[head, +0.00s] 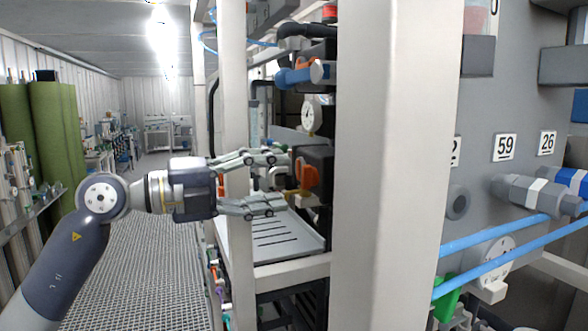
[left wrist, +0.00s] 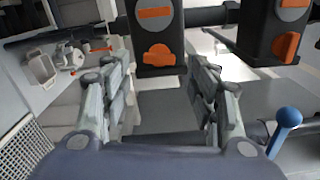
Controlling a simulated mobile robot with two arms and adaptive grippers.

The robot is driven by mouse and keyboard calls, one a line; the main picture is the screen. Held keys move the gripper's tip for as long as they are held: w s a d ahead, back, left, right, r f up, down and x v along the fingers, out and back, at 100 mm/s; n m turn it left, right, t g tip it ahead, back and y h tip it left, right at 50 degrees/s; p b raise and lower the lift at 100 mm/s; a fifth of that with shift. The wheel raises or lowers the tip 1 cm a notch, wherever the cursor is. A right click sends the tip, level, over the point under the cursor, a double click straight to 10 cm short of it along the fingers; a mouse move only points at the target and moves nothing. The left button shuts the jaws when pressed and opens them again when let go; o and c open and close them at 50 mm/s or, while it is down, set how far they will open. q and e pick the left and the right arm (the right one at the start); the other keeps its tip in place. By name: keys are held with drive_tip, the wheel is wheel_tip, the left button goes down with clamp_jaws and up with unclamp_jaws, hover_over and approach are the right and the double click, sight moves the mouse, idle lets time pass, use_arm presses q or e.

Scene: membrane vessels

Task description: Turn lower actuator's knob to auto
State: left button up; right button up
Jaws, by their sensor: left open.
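The lower actuator (head: 318,158) is a dark box on the rack in the head view, with an orange knob (head: 308,175) on its face. Another dark actuator with an orange knob (head: 306,63) sits higher up. My left gripper (head: 281,181) is open and empty, its fingers pointing right towards the lower knob, with a gap left. In the left wrist view my left gripper (left wrist: 160,72) is spread below an orange knob (left wrist: 158,55) on a dark actuator. A second orange knob (left wrist: 288,47) is to the right. Which one is lower is unclear there. The knob's setting is unreadable.
A pale rack post (head: 235,100) stands beside my gripper, and a wide post (head: 385,170) stands right of the actuators. A slotted tray (head: 285,240) lies below. A round gauge (head: 311,115) is above. A blue-ended lever (left wrist: 288,118) rises at right in the wrist view.

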sight(302, 178)
use_arm(q)
drive_tip(key=p+x, duration=0.1)
drive_tip(key=x, duration=0.3)
drive_tip(key=shift+w+d, duration=0.15)
drive_tip(key=shift+w, duration=0.05)
drive_tip(key=shift+f, duration=0.1)
drive_tip(key=shift+c, duration=0.6)
drive_tip(key=c, duration=0.9)
use_arm(e)
drive_tip(key=shift+w+r, duration=0.8)
drive_tip(key=shift+r, duration=0.1)
